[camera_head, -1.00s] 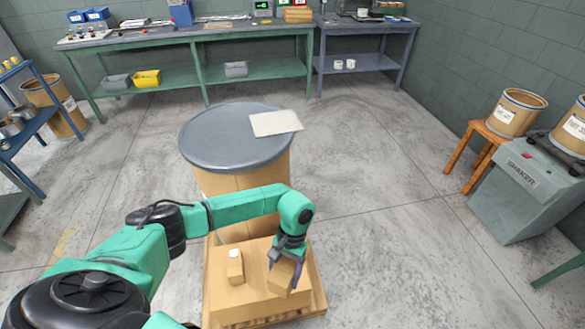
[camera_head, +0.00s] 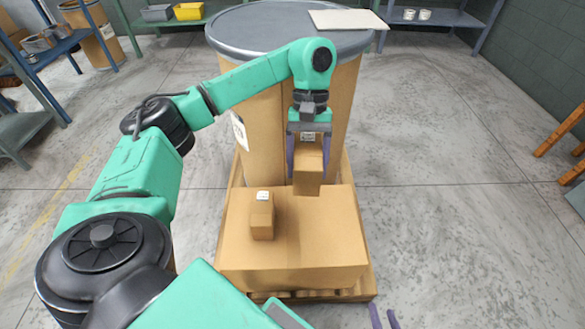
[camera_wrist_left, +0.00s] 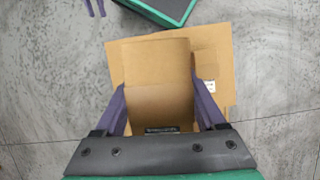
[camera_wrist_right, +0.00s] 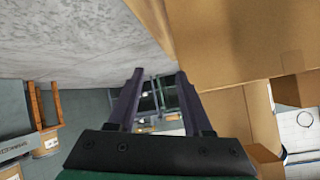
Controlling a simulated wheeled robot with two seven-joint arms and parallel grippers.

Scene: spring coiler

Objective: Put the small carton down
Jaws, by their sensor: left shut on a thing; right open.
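My left gripper (camera_head: 306,150) is shut on a small tan carton (camera_head: 308,172), with a finger on each side. The carton is nearly upright over the far part of a large carton (camera_head: 315,235), in front of the drum. I cannot tell whether its underside touches the large carton. The held carton (camera_wrist_left: 158,100) fills the space between the fingers in the left wrist view. A second small carton (camera_head: 262,218) with a white label stands on the large carton, to the left. My right gripper (camera_head: 382,317) is open and empty, low at the front right.
A tall fibre drum (camera_head: 265,110) with a grey lid (camera_head: 260,35) stands close behind the held carton. A pale flat sheet (camera_head: 345,19) lies on the lid. The large carton sits on a wooden pallet (camera_head: 360,285).

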